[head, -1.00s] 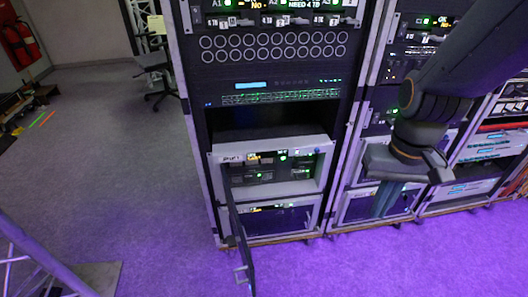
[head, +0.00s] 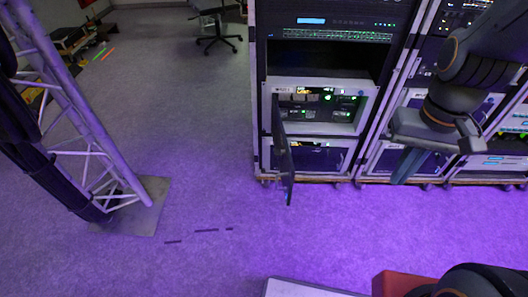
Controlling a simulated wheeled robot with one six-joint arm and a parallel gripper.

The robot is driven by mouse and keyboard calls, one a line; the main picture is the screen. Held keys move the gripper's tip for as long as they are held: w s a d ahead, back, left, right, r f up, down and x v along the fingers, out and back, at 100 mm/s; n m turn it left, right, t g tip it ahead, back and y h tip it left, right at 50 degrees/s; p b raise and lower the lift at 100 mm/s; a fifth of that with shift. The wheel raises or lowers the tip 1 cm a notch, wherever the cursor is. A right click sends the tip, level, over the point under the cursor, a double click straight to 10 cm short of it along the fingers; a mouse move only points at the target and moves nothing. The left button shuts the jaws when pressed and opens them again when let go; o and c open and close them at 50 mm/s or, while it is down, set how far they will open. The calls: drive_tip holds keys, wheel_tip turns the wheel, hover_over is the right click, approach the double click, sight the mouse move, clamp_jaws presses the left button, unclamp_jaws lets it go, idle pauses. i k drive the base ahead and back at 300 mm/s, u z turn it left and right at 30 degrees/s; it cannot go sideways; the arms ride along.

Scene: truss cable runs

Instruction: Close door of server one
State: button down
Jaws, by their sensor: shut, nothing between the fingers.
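The server (head: 347,122) with a light grey frame sits low in the left rack, with green lights and small screens inside. Its dark door (head: 283,160) stands open, swung out toward me from the left side of the frame, and is seen nearly edge-on. The server's label is too small to read surely. My gripper (head: 405,166) points down in front of the rack to the right. It is shut and empty, well apart from the door.
A metal truss (head: 85,110) with dark cables stands on a base plate (head: 150,205) at the left. More racks stand at the right. The floor in front of the door is clear. An office chair (head: 216,28) is at the back.

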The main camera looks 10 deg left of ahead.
sight(286, 169)
drive_tip(key=u, duration=0.75)
drive_tip(key=i, duration=0.75)
drive_tip(key=u, duration=0.1)
drive_tip(key=k, duration=1.25)
drive_tip(key=u, duration=0.2)
drive_tip(key=i, duration=0.75)
drive_tip(key=z, duration=0.1)
